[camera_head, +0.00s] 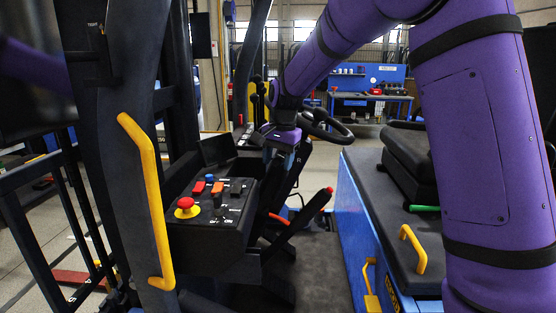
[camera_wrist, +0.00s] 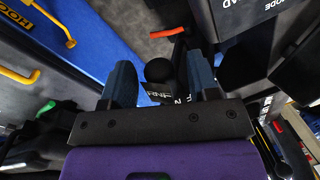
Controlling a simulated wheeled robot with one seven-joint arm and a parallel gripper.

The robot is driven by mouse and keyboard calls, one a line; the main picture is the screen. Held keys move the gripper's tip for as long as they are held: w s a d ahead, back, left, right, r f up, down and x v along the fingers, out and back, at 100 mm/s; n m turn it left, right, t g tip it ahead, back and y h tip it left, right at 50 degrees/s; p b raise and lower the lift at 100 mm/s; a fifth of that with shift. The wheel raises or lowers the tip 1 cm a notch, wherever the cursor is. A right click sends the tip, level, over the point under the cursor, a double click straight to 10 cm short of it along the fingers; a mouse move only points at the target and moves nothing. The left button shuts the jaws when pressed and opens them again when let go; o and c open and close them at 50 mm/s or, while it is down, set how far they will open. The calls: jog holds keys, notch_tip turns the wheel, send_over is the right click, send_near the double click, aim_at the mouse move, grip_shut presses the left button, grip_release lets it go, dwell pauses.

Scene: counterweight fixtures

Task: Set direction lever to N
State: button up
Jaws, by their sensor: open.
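The direction lever shows in the wrist view as a round black knob (camera_wrist: 158,70) between my two blue gripper fingers. My gripper (camera_wrist: 160,66) is open, with a finger on each side of the knob and a visible gap to each. In the head view my gripper (camera_head: 283,150) is over the column beside the steering wheel (camera_head: 328,124), and hides the lever there. Which position the lever is in I cannot tell.
A control box (camera_head: 212,212) with a red mushroom button (camera_head: 187,208) and several switches stands left of my gripper. A red-tipped lever (camera_head: 305,215) is below it. A yellow handrail (camera_head: 148,200) is at left. The seat (camera_head: 412,150) and blue side body (camera_head: 362,240) are at right.

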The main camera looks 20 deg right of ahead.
grip_shut()
jog(key=s+d+n, duration=0.1)
jog(key=s+d+f+n, duration=0.1)
jog(key=d+f+n+t, duration=0.1)
jog(key=d, duration=0.1)
jog(key=shift+s+d+n, duration=0.1)
jog(key=shift+s+n, duration=0.3)
grip_release()
jog(key=v, duration=1)
jog(key=shift+r, duration=0.35)
jog(key=shift+s, duration=0.2)
